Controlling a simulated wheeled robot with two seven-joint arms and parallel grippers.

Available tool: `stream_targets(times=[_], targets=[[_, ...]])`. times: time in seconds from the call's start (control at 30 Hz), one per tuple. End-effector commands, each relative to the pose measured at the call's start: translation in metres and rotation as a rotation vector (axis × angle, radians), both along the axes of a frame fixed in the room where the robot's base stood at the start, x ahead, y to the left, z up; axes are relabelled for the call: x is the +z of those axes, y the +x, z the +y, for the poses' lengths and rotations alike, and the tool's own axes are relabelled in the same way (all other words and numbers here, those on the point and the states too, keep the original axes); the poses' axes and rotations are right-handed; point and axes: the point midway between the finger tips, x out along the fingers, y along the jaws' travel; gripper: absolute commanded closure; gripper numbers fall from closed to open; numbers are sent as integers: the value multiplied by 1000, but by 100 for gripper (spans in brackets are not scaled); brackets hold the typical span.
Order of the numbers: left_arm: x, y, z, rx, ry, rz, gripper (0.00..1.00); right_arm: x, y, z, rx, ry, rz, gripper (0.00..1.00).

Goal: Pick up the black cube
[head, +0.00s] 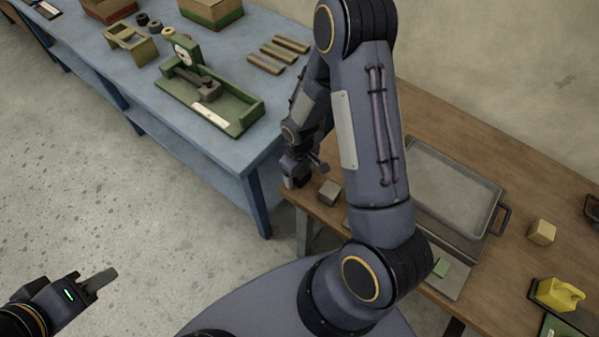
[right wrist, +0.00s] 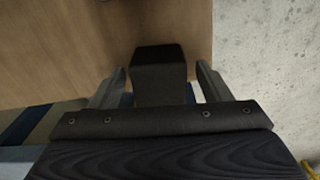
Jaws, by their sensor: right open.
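The black cube (right wrist: 160,68) shows in the right wrist view, with a dark top and a greyer front face, on the wooden surface. A dark grey cube (head: 329,191) sits at the left corner of the wooden table in the head view and appears to be the same one. My right gripper (right wrist: 158,84) is open, with a finger on either side of the cube and a gap at both sides. In the head view the right gripper (head: 304,174) is low, just left of the cube. My left gripper (head: 98,282) is over the floor at lower left; its jaw opening is unclear.
A grey tray (head: 452,185) lies on the wooden table (head: 480,135), right of my right arm. A blue bench (head: 145,75) with a green fixture (head: 210,95) stands left of the right gripper.

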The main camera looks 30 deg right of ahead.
Motion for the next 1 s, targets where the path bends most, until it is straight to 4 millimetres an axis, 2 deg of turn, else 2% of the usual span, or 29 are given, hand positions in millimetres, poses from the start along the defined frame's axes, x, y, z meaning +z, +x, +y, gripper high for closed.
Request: stream_targets(times=[0.23,0.27,0.63,1.0], targets=[[0,0,0,0,0,0,64,-3,0,0,-1,0,0,29],[0,0,0,0,0,0,64,-2,0,0,-1,0,0,32],[0,0,0,0,0,0,64,-2,0,0,0,0,0,80],[-2,0,0,0,0,0,64,3,1,0,0,0,-3,80]])
